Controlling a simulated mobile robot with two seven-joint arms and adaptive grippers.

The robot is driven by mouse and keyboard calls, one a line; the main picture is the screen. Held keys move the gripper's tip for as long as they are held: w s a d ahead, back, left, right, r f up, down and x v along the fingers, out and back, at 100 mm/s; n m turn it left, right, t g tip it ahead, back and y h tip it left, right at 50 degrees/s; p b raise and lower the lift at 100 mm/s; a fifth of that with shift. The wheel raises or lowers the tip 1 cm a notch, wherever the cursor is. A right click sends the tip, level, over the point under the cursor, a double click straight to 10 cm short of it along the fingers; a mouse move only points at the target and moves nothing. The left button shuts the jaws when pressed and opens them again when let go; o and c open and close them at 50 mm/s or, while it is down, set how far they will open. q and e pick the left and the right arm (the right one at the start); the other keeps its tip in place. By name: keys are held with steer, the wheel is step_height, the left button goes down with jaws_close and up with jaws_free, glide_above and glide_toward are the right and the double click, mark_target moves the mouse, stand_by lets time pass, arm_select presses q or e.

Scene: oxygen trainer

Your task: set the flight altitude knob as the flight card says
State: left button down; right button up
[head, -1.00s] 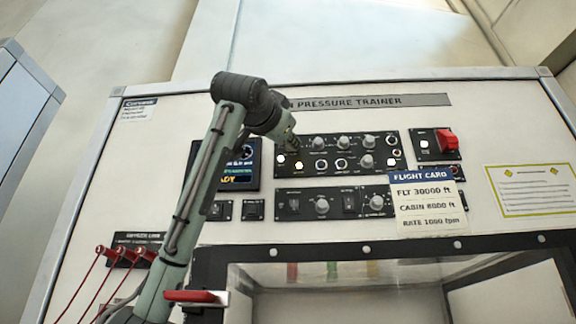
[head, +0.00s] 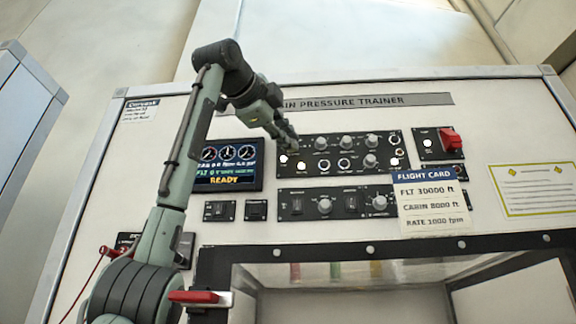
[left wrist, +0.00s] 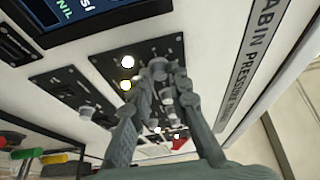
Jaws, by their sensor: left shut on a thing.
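The flight card (head: 431,202) hangs on the panel front and reads FLT 30000 ft, CABIN 8000 ft, RATE 1000 fpm. My left gripper (head: 291,142) is at the upper left of the black upper control panel (head: 312,170). In the left wrist view its fingers (left wrist: 163,80) are shut on a grey knob (left wrist: 158,67), beside two lit white lights. The gripper hides this knob in the head view, and its label and pointer are unreadable. The display (head: 228,166) shows gauges, a partly legible FLT line and READY. My right gripper is not in view.
More knobs (head: 347,142) sit close to the right of the gripper. A red guarded switch (head: 450,140) is farther right. A lower panel (head: 338,204) lies below. My arm partly covers the red levers (head: 107,251) at lower left.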

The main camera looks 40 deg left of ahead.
arm_select(q)
steer(key=m+g, duration=0.1)
steer(key=m, duration=0.1)
steer(key=m+g, duration=0.1)
steer(key=m, duration=0.2)
steer(key=m+g+y, duration=0.1)
steer(key=m, duration=0.2)
steer(key=shift+d+r+g, duration=0.15)
steer(key=shift+r+g, duration=0.15)
steer(key=shift+g, duration=0.1)
steer(key=shift+w+m, duration=0.1)
steer(key=shift+m, duration=0.4)
steer(key=c, duration=1.4)
jaws_free()
steer(key=shift+c, duration=0.2)
